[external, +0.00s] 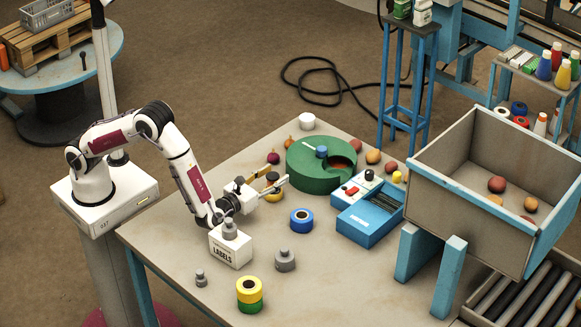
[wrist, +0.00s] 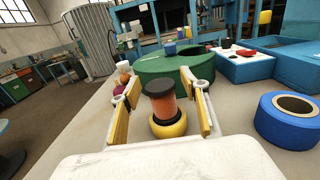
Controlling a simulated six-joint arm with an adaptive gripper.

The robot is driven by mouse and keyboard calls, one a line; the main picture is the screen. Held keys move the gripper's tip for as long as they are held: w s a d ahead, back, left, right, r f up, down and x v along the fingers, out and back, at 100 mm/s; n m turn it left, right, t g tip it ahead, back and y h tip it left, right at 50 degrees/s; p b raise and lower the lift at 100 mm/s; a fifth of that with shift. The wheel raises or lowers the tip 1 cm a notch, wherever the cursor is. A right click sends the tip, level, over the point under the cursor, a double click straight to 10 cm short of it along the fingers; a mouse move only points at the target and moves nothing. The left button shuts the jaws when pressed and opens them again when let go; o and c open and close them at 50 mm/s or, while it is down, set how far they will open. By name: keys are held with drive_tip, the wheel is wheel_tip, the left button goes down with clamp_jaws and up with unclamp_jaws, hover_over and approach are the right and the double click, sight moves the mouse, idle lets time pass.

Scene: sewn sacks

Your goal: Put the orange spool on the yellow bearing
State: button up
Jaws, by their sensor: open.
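The orange spool (wrist: 161,107), with a dark top, stands in the wrist view on the yellow bearing (wrist: 169,129), a thick yellow ring on the table. Its lower end appears to sit on or within the ring; the exact contact is hard to see. My gripper (wrist: 164,93) is open, with a yellow-padded finger on each side of the spool and visible gaps to it. In the external view my gripper (external: 269,175) reaches low over the table, and the yellow bearing (external: 272,191) shows partly between the fingers.
A green drum (external: 309,176) stands just beyond my gripper, with a blue device (external: 367,219) to its right. A blue ring (external: 301,220), a grey weight (external: 285,262) and a white labels box (external: 231,251) lie nearer. Yellow and green rings (external: 249,289) are stacked at the front.

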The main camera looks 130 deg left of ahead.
sight(268, 179)
drive_tip(key=shift+r, duration=0.1)
drive_tip(key=shift+r, duration=0.1)
drive_tip(key=shift+d, duration=3.8)
drive_tip(key=shift+a+r, duration=0.1)
